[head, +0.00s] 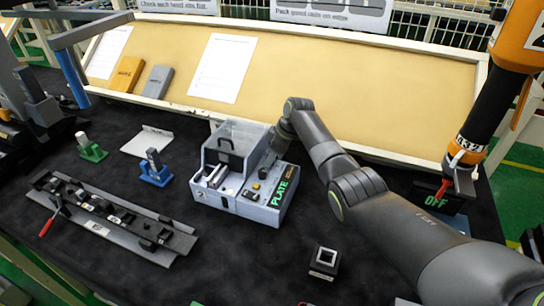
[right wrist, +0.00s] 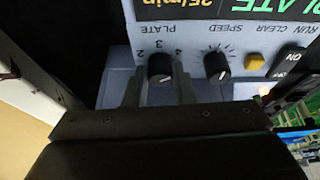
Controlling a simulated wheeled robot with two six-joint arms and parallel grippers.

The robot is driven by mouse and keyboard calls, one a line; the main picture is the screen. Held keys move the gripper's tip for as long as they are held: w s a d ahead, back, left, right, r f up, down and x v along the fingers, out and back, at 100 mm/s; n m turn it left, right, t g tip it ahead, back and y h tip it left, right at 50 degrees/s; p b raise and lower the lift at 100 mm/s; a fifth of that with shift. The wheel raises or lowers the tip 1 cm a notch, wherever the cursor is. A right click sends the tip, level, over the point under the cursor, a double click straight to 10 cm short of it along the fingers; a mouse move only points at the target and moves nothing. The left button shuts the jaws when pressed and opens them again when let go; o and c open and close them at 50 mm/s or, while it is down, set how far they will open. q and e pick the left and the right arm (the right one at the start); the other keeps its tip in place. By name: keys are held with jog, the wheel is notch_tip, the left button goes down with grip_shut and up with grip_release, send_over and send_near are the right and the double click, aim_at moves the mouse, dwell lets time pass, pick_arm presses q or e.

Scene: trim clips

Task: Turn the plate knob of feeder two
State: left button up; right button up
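The feeder (head: 228,196) is a light grey box with a clear cover and a panel reading PLATE, near the table's middle in the head view. In the right wrist view its panel appears upside down. The black plate knob (right wrist: 160,67) has the numbers 2, 3 and 4 around it; its exact setting is hard to read. My right gripper (head: 279,147) is at the panel's far end. In the right wrist view its fingers (right wrist: 160,84) are apart, one on each side of the plate knob. I cannot tell whether they touch it. My left gripper is not in view.
The speed knob (right wrist: 217,66), yellow clear button (right wrist: 254,62) and run switch (right wrist: 291,60) are close beside the plate knob. A rail fixture (head: 110,222), green clip stand (head: 92,150), blue clip stand (head: 154,172) and small black block (head: 324,262) are on the dark table.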

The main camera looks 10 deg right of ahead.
jog(key=shift+o, duration=0.6)
jog(key=shift+r, duration=0.15)
jog(key=b+v, duration=0.3)
jog(key=v, duration=1.4)
jog(key=shift+r, duration=0.2)
jog(key=shift+a+f, duration=0.1)
